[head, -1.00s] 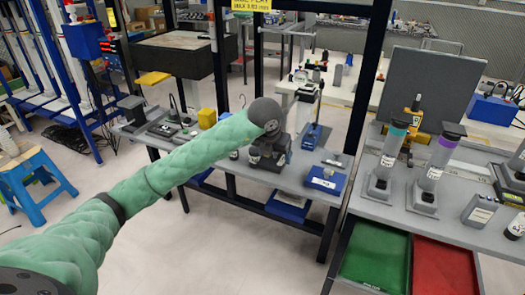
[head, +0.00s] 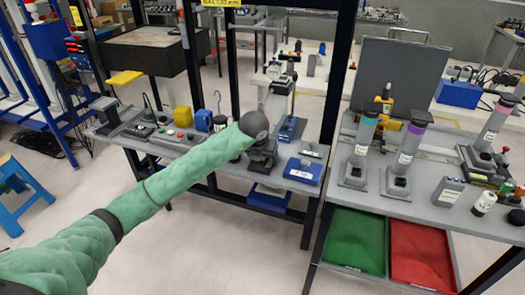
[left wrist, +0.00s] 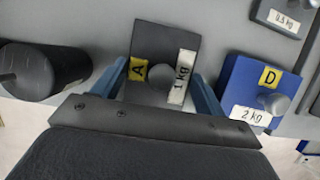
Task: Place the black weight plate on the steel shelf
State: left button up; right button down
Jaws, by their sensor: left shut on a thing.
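The black weight plate (left wrist: 165,55) is a dark square block with a round knob, a yellow "A" tag and a white "1 kg" label in the left wrist view. My left gripper (left wrist: 165,85) has its two blue fingers on either side of it and is shut on it. In the head view my left gripper (head: 262,155) is a dark shape low over the grey bench, and the plate is hard to make out there. I cannot tell whether the plate touches the surface below. Which surface is the steel shelf is unclear; the grey metal bench top (head: 235,172) lies below the gripper. My right gripper is not in view.
A blue "D" 2 kg block (left wrist: 258,92) sits close right of the plate; it also shows in the head view (head: 303,171). A black cylinder (left wrist: 42,70) lies to the left. Dark upright posts (head: 333,110) frame the bench. A second bench (head: 430,200) holds tubes, above green and red trays.

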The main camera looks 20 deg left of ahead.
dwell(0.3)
pick_arm(q)
jog(key=o, duration=1.8)
jog(key=shift+c, duration=0.2)
